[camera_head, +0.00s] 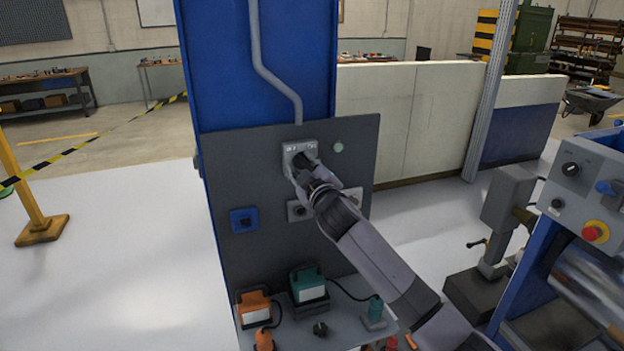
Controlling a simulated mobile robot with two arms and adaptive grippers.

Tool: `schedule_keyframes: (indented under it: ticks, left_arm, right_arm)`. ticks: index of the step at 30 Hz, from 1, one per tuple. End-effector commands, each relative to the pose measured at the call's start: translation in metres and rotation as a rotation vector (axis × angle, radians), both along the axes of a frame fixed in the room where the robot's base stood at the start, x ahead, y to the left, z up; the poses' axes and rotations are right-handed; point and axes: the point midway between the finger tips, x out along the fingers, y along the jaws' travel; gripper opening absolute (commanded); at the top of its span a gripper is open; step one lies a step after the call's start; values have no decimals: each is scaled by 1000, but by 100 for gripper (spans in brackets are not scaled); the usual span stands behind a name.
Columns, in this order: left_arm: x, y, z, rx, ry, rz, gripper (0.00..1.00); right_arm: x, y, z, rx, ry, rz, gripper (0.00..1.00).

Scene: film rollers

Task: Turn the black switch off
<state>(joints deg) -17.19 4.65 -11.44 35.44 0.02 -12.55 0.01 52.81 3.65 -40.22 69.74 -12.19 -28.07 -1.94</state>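A black switch (301,159) sits on a light grey plate (290,150) with small white lettering, high on a dark grey panel. My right gripper (305,168) is right at the switch, its arm coming in from the lower right. Its fingers cover the lower part of the switch. I cannot tell whether they touch or grip the knob, or which way the knob is turned. My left gripper is not in view.
The grey panel (235,170) also bears a blue switch (244,220) and a grey switch (296,211), partly behind my gripper. A blue machine (585,195) stands at right.

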Motion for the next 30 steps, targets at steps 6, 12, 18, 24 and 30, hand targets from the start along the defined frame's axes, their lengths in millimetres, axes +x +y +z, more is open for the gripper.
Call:
schedule_keyframes:
  ticks: [6,12,18,24,30]
  left_arm:
    - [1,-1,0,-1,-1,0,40]
    - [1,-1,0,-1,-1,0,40]
    - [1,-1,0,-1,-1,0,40]
    - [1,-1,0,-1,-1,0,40]
    - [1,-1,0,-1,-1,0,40]
  right_arm:
    - [-33,-11,-1,1,0,1,35]
    - [-68,-22,-1,0,-1,2,35]
    - [-94,-30,-1,0,0,1,35]
    - [-104,-33,0,-1,0,1,35]
    - [-104,-34,0,-1,0,1,35]
